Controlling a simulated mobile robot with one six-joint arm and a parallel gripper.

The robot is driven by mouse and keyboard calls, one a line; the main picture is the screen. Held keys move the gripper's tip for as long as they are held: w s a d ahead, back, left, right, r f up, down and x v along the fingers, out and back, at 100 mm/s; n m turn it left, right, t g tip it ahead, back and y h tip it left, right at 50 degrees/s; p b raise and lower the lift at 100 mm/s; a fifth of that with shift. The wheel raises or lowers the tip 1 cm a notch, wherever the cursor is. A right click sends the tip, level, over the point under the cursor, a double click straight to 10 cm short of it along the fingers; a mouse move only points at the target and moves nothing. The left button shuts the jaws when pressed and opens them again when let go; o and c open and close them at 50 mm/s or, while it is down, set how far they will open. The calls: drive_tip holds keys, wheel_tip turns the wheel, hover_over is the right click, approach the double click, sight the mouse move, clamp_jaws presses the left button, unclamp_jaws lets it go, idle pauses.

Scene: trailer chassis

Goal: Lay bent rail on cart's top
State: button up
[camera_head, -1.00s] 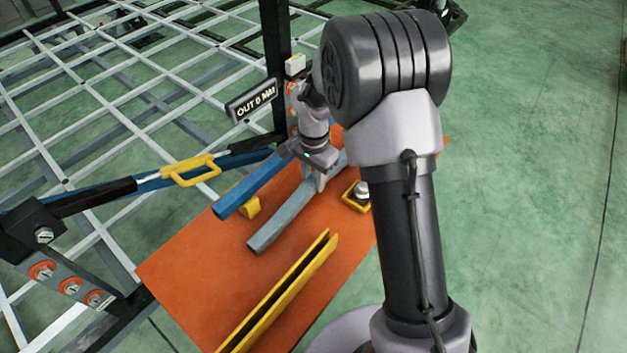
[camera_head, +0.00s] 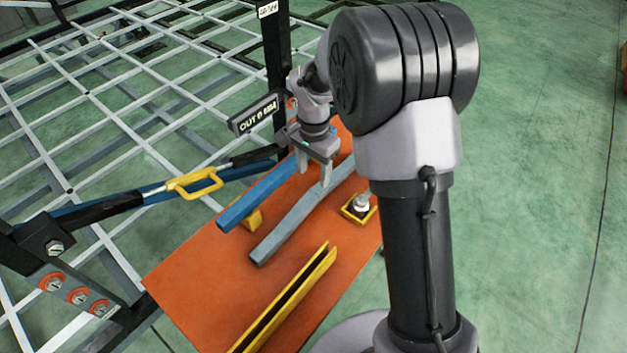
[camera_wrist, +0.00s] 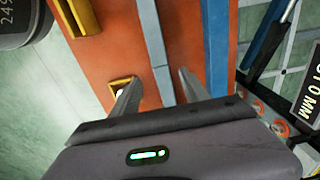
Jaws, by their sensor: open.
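The bent rail (camera_head: 297,222) is pale grey-blue and lies on the orange top of the cart (camera_head: 195,285), with a slight bend along its length. It also shows in the wrist view (camera_wrist: 151,45), running up between my two fingers. My gripper (camera_head: 313,178) is open and empty, with its fingers pointing down over the far part of the rail. In the wrist view the fingers (camera_wrist: 160,92) stand apart on either side of the rail's line. My arm hides the far right part of the cart's top.
A straight blue rail (camera_head: 262,193) lies left of the bent rail near a yellow block (camera_head: 254,219). A yellow channel (camera_head: 285,303) lies at the front right. A yellow tray (camera_head: 358,208) holds a round metal piece. A grey lattice frame with a yellow handle (camera_head: 199,183) borders the left.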

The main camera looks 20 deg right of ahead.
drive_tip(key=s+a+r+n+t, duration=0.1)
drive_tip(key=s+r, duration=0.2)
drive_tip(key=r, duration=0.4)
drive_tip(key=s+r+n+t, duration=0.1)
drive_tip(key=s+r, duration=0.2)
drive_tip(key=r, duration=0.4)
drive_tip(key=s+a+r+n+t+y, duration=0.1)
drive_tip(key=s+r+n+t, duration=0.1)
drive_tip(key=s, duration=0.7)
drive_tip(key=s+a+r+n+t+y, duration=0.1)
drive_tip(key=s+a+r+n, duration=0.1)
drive_tip(key=s, duration=0.8)
drive_tip(key=shift+r+t+p, duration=0.3)
drive_tip(key=shift+r+t, duration=0.1)
drive_tip(key=shift+r, duration=0.45)
